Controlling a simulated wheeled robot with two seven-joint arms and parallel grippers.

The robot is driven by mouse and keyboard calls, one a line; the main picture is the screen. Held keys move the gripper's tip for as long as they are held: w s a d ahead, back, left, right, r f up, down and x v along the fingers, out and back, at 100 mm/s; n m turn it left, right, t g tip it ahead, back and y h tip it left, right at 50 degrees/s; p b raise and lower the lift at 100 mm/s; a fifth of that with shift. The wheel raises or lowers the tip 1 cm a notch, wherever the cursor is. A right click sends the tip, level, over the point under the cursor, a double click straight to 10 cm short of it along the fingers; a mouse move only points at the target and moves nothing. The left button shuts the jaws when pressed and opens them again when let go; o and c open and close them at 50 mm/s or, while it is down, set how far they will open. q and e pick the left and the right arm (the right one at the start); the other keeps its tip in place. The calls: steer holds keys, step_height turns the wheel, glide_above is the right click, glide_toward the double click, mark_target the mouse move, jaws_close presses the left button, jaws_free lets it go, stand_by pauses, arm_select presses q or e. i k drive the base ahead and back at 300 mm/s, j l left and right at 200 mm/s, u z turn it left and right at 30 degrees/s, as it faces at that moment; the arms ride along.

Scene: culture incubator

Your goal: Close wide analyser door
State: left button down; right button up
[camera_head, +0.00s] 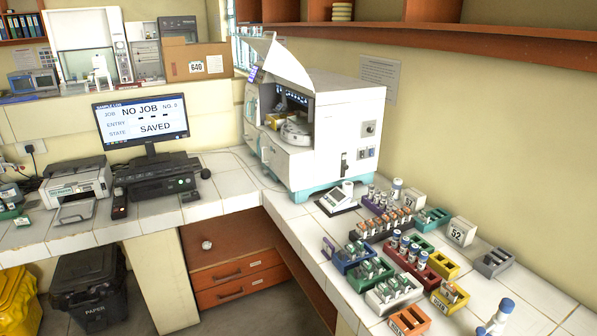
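The wide analyser (335,135) is a large white machine with a teal base, standing on the tiled counter against the back right wall. Its white door (286,66) is raised, tilted up above the front opening. The opening shows a lit interior with a white round part (295,131) and a yellowish item beside it. Neither of my grippers is in view.
A small white device (337,199) stands before the analyser. Several colored racks of tubes (388,226) cover the right counter. A monitor (141,121), keyboard and printer (76,184) stand left. Floor space is open below, beside drawers (238,285) and bins.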

mark_target(279, 62)
steer(key=i+j+z, duration=0.4)
steer(key=i+j, duration=0.4)
steer(key=j, duration=0.1)
